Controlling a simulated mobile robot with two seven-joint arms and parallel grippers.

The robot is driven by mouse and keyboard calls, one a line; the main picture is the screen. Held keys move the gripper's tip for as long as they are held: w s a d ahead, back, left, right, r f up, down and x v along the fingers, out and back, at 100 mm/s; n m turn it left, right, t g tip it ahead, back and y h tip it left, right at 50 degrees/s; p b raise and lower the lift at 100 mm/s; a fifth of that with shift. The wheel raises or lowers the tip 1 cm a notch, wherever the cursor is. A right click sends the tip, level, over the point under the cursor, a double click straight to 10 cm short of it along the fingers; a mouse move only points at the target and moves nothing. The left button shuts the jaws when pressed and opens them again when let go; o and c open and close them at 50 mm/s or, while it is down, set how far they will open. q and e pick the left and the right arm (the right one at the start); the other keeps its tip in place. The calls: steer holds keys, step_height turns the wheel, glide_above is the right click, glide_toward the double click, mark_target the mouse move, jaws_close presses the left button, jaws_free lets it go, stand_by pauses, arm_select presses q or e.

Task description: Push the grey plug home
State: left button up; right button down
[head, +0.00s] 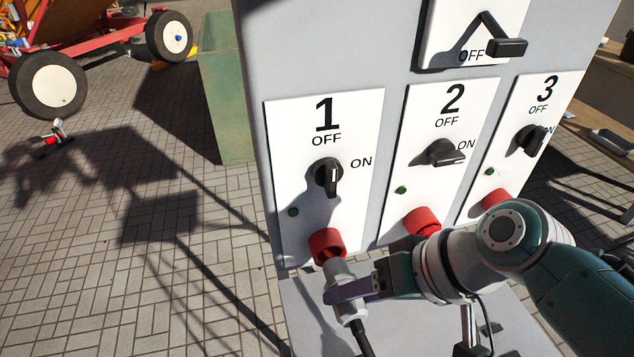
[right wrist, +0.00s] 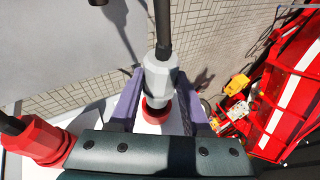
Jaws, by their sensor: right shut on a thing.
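The grey plug (head: 339,271) is at the red socket (head: 326,244) under panel 1, its front end meeting the socket's mouth. A black cable hangs from its back. My right gripper (head: 350,291) is shut on the plug's body from the right. In the right wrist view the grey plug (right wrist: 160,75) sits between the purple fingers (right wrist: 157,105), lined up with the red socket (right wrist: 155,110). How deep it sits is hidden. The switch of panel 1 (head: 328,178) is black, with its handle upright. My left gripper is not in view.
Panel 2 (head: 438,160) and panel 3 (head: 522,130) stand to the right with their own red sockets. In the right wrist view a red plug or socket with a black cable (right wrist: 40,142) is close on the left.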

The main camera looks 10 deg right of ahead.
mark_target(344, 268)
stand_by(0.3)
steer(key=shift+w+b, duration=0.45)
steer(key=shift+w, duration=0.5)
steer(key=shift+w+b, duration=0.75)
steer(key=shift+w, duration=0.4)
steer(key=shift+c, duration=1.4)
jaws_free()
steer(key=shift+r, duration=0.1)
